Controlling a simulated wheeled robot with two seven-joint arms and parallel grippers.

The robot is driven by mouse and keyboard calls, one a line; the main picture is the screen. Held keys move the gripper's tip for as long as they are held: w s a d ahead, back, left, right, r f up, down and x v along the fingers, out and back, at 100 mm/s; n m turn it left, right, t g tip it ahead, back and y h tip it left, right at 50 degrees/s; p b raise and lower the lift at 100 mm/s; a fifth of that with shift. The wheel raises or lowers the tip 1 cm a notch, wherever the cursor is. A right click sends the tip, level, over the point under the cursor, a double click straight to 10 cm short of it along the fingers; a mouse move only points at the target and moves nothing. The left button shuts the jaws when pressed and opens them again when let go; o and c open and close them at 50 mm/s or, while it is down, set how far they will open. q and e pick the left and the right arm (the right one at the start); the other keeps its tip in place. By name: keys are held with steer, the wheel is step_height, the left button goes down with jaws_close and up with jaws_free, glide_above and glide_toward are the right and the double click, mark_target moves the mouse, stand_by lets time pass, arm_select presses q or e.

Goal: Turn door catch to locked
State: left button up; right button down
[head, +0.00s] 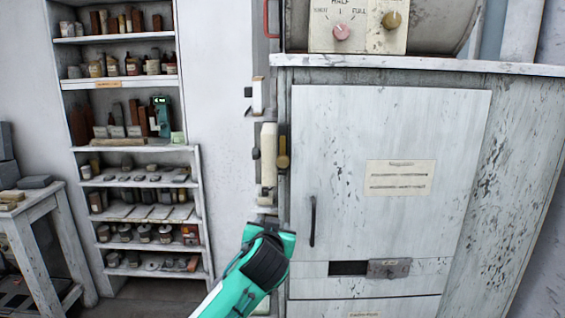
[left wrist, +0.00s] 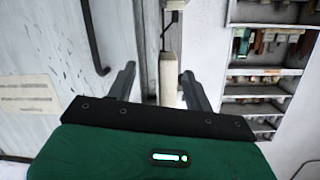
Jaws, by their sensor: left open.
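The pale cabinet door (head: 350,140) is shut in its frame. A brass-coloured catch (head: 283,150) stands upright at the door's left edge, beside a cream block (head: 268,155). My left gripper (head: 268,230) is below the catch and left of the door handle, apart from the catch; its fingers are hard to make out in the head view. In the left wrist view, the left gripper (left wrist: 158,70) is open, with a cream bar (left wrist: 169,80) showing beyond the gap between the fingers. I cannot make out the brass catch in that view. My right gripper is not in view.
A dark vertical handle (head: 313,221) sticks out from the door. A metal latch plate (head: 388,268) sits lower down beside a dark slot. A white shelf unit (head: 128,82) with jars stands at the left. A worktable (head: 45,205) is at the far left.

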arm_select(q)
steer(key=t, duration=0.2)
glide_toward(283, 162)
step_height(283, 162, down, 4)
steer(key=s, duration=0.3)
step_height(283, 162, up, 4)
steer(key=s, duration=0.1)
steer(key=shift+n, duration=0.3)
steer(key=w+p, duration=0.6)
steer(key=w, duration=0.6)
steer(key=shift+d+p, duration=0.1)
steer(key=shift+p, duration=0.25)
steer(key=shift+w, duration=0.5)
steer(key=shift+f, duration=0.1)
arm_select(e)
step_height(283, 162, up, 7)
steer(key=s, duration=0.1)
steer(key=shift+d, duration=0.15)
arm_select(q)
steer(key=c, duration=1)
steer(key=shift+o, duration=0.2)
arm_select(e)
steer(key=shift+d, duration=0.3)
